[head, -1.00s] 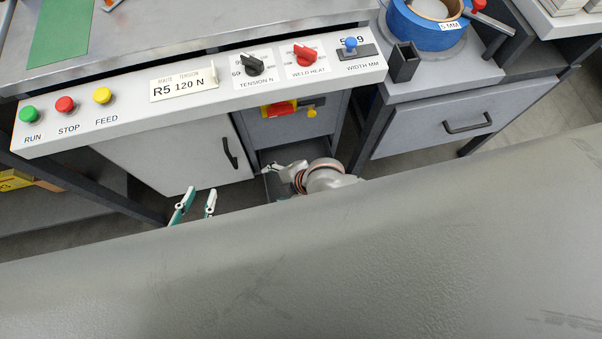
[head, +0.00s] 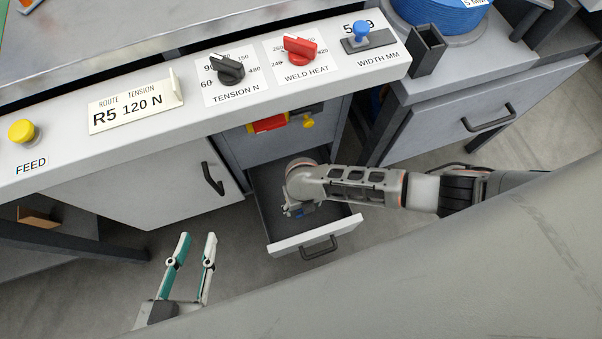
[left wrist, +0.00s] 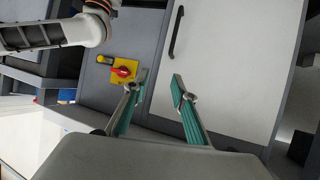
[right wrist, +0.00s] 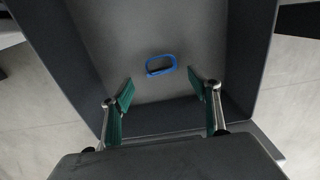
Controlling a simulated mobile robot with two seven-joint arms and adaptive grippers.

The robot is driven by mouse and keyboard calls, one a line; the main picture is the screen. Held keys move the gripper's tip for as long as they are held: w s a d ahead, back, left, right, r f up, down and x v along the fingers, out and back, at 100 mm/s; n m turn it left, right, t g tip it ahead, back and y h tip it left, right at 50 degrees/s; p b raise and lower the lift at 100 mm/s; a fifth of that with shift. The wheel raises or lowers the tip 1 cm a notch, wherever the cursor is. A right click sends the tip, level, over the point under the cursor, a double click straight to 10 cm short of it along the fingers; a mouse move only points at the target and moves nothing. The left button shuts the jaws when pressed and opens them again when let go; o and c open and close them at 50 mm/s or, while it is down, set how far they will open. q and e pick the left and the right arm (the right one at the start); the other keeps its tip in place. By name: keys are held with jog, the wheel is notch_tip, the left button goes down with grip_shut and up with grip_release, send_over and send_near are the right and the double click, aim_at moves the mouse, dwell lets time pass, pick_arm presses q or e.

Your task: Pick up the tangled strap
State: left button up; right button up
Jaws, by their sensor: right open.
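A small blue loop of strap (right wrist: 161,65) lies on the grey floor of an open drawer, seen in the right wrist view. My right gripper (right wrist: 162,90) is open over the drawer, its two teal-padded fingers apart. The loop lies beyond the fingertips and between their lines; nothing is between the fingers. In the head view my right arm reaches in from the right over the open drawer (head: 314,239) and hides much of its inside. My left gripper (head: 198,238) is open and empty, left of the drawer; it also shows open in the left wrist view (left wrist: 160,77).
Above the drawer is a control panel with a black tension knob (head: 228,68), a red weld heat knob (head: 299,50) and a blue width knob (head: 361,32). A red and yellow switch (head: 268,123) sits below it. A closed cabinet door (head: 130,190) stands left of the drawer.

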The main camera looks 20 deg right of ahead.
jog(key=f, duration=0.1)
jog(key=f+b, duration=0.1)
jog(key=f, duration=0.1)
jog(key=f+b, duration=0.1)
jog(key=shift+s+f, duration=0.15)
jog(key=shift+s, duration=0.1)
jog(key=shift+w+d+f+b, duration=0.1)
jog(key=shift+f+b, duration=0.2)
jog(key=shift+f, duration=0.1)
jog(key=shift+w+f, duration=0.1)
jog(key=shift+w, duration=0.05)
pick_arm(q)
jog(key=d+n, duration=0.2)
jog(key=d, duration=0.1)
jog(key=shift+s+d+f+n+h, duration=0.1)
jog(key=shift+s+d+n+h, duration=0.1)
jog(key=shift+s+n+h, duration=0.15)
pick_arm(e)
jog(key=shift+w+r, duration=0.2)
jog(key=shift+w, duration=0.05)
jog(key=c, duration=0.9)
